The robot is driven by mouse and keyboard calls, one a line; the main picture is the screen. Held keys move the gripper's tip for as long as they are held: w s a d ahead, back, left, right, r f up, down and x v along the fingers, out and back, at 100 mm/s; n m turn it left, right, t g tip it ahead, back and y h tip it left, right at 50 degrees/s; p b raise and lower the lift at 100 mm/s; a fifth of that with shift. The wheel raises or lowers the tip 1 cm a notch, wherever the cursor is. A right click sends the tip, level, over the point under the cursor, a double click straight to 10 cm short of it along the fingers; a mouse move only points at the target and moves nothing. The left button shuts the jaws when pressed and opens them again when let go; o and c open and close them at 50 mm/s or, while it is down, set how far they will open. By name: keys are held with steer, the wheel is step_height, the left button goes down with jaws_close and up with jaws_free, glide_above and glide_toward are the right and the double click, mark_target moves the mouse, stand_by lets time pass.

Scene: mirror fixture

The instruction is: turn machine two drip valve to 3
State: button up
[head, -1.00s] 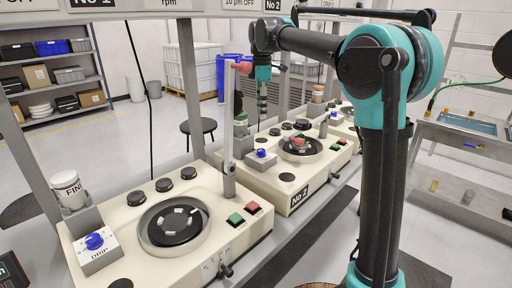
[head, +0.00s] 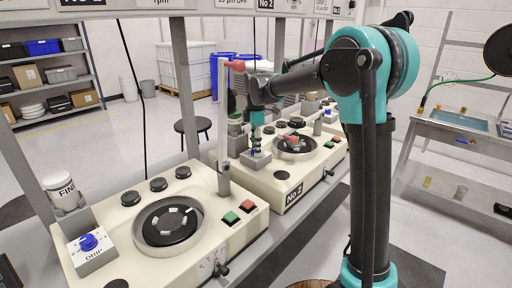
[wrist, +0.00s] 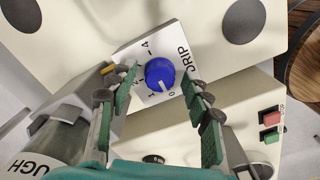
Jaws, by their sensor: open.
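Machine two, the cream unit with the No 2 label (head: 295,193), stands in the middle of the head view. Its drip box (head: 254,161) is at its left end. In the wrist view the blue drip knob (wrist: 158,72) sits on a white dial plate (wrist: 149,47) marked DRIP, with a 4 readable. The knob's white pointer mark is toward the 0 side, at the picture's bottom. My gripper (wrist: 161,78) is open, its green-padded fingers on either side of the knob with gaps visible. In the head view my gripper (head: 256,146) is right over the drip box and partly hides the knob.
The nearer machine has its own blue drip knob (head: 89,242) and a platter (head: 168,223). An upright arm with a red tip (head: 224,130) stands near my gripper. A ROUGH canister (wrist: 55,138) is close at the lower left of the wrist view.

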jaws_close()
stand_by(0.4)
